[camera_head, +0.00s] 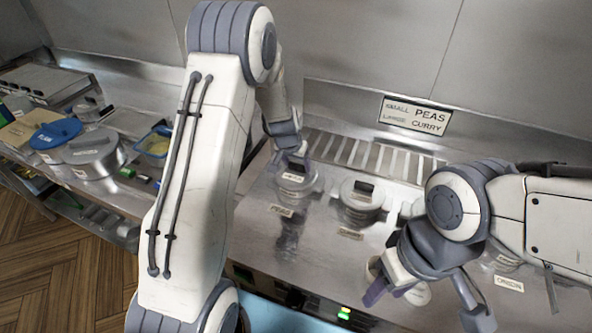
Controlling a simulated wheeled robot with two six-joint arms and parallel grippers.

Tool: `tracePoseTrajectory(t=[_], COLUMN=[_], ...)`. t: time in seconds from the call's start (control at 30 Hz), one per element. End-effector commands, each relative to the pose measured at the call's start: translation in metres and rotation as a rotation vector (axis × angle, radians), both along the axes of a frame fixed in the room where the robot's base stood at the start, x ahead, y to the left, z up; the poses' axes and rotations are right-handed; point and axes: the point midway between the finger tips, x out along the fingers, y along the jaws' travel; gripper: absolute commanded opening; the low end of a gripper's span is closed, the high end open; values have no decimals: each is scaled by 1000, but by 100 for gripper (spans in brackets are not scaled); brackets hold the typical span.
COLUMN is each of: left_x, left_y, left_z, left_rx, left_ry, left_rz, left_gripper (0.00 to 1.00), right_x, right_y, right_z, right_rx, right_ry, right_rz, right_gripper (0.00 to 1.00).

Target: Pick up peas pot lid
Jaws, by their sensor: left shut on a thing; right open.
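The peas pot (292,199) is a small metal pot set into the steel counter, with a label reading PEAS (282,211) in front of it. Its lid (293,179) is metal with a dark handle and a small label. My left gripper (293,163) reaches down from above and is shut on the lid's handle. I cannot tell whether the lid is clear of the pot. My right gripper (426,303) is open, low over the front right of the counter.
A second lidded pot (362,197) stands right of the peas pot. Another pot (504,258) is partly hidden by my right arm. A wall sign (415,115) reads SMALL PEAS, LARGE CURRY. At left are a blue lid (56,133) and a large grey-lidded pot (92,150).

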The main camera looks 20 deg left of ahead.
Motion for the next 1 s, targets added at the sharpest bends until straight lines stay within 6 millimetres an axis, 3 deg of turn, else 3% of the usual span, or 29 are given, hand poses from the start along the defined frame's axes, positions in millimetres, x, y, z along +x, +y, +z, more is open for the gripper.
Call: tracePoseTrajectory(t=[0.23, 0.43, 0.8, 1.0], left_x=[1, 2, -13, -17], left_y=[0, 0, -83, -108], left_z=[13, 45, 88, 105], left_rx=[0, 2, 1, 0], left_ry=[-3, -8, -5, -3], left_rz=[-1, -1, -7, -2], left_gripper=[12, 12, 12, 12], right_x=[0, 0, 0, 0], right_y=[0, 0, 0, 0], right_z=[2, -2, -19, -24], right_rx=[0, 0, 0, 0], right_ry=[0, 0, 0, 0], right_rz=[0, 0, 1, 1], right_gripper=[50, 50, 50, 50])
